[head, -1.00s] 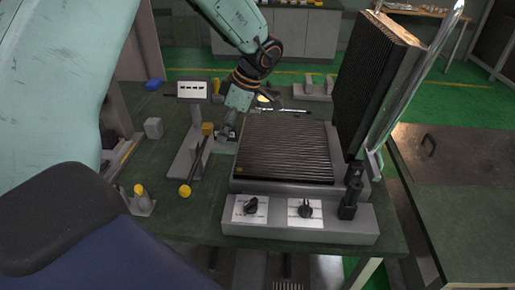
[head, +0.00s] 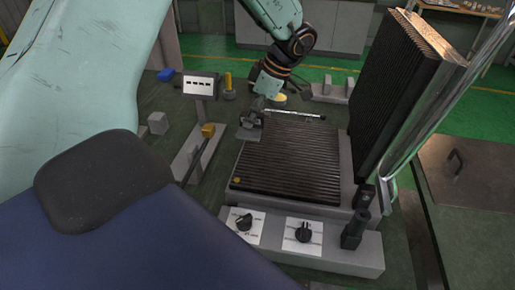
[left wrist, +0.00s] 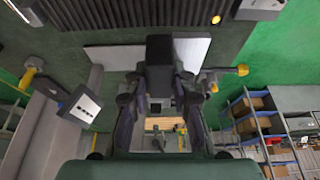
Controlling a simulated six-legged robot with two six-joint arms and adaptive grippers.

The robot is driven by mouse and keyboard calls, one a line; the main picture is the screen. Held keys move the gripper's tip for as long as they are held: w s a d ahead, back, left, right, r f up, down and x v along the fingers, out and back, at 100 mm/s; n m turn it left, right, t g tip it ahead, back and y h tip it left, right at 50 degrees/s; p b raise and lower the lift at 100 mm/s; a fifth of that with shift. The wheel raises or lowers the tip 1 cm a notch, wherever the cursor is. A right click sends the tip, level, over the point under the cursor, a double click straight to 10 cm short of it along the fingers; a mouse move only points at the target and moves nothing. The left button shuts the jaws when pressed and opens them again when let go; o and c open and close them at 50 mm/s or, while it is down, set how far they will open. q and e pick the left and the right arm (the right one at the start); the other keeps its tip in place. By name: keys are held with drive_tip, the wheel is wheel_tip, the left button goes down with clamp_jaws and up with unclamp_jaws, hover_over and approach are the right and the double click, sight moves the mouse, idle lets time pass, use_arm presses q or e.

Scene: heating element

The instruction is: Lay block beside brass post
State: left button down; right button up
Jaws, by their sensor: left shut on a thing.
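My left gripper (head: 250,122) is at the back left edge of the dark ribbed plate (head: 290,165). In the left wrist view (left wrist: 160,100) its fingers are shut on a dark block (left wrist: 160,60); in the head view the block is mostly hidden by the gripper. A brass-coloured upright post (head: 228,82) stands behind and left of the gripper. A small brass stud (head: 236,180) sits at the plate's front left corner. I cannot tell which is the task's post. My right gripper is not in view.
A raised ribbed plate (head: 395,90) and a shiny bar (head: 440,95) stand at the right. A control panel with two knobs (head: 303,232) is in front. A grey cube (head: 158,123), a lever with a yellow block (head: 207,130) and a small sign (head: 199,85) are at the left.

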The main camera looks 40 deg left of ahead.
use_arm(q)
drive_tip(key=shift+f, duration=0.25)
drive_tip(key=f, duration=0.5)
drive_tip(key=shift+s+d, duration=0.1)
drive_tip(key=shift+d, duration=0.2)
drive_tip(key=shift+a+f, duration=0.25)
drive_tip(key=shift+f, duration=0.4)
wheel_tip(320, 180, down, 2)
drive_tip(key=shift+f+b, duration=0.1)
drive_tip(key=shift+b, duration=0.2)
drive_tip(key=shift+d+f, duration=0.2)
drive_tip(key=shift+f, duration=0.2)
drive_tip(key=shift+a, duration=0.1)
